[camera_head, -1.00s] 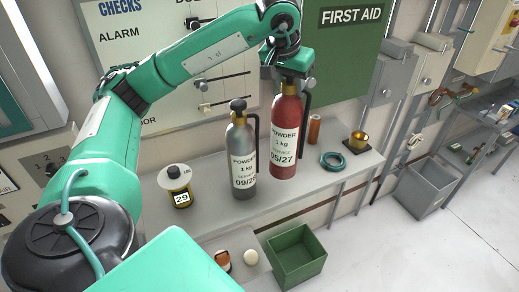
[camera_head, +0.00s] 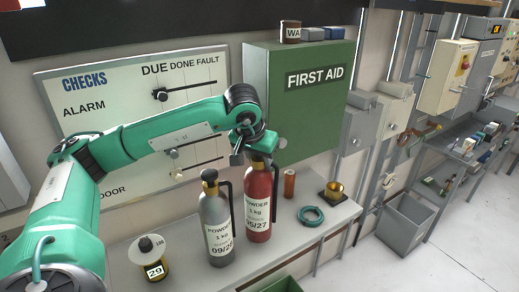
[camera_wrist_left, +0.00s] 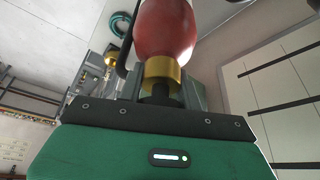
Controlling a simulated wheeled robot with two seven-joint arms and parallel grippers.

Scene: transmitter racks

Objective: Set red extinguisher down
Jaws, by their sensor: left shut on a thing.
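The red extinguisher (camera_head: 258,205), labelled POWDER 1 kg, stands upright at the shelf, to the right of the grey extinguisher (camera_head: 216,230). I cannot tell whether its base touches the shelf (camera_head: 330,225). My left gripper (camera_head: 258,152) is shut on its top, above the brass collar. In the left wrist view the red body (camera_wrist_left: 165,28), the brass collar and the black hose show close in front of my left gripper (camera_wrist_left: 158,100). My right gripper is not in view.
A bottle marked 29 (camera_head: 150,258) stands to the left. An orange cylinder (camera_head: 289,184), a teal ring (camera_head: 311,216) and a brass cup (camera_head: 334,191) stand to the right. The green FIRST AID cabinet (camera_head: 300,110) is close behind. A green bin (camera_head: 283,285) is below.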

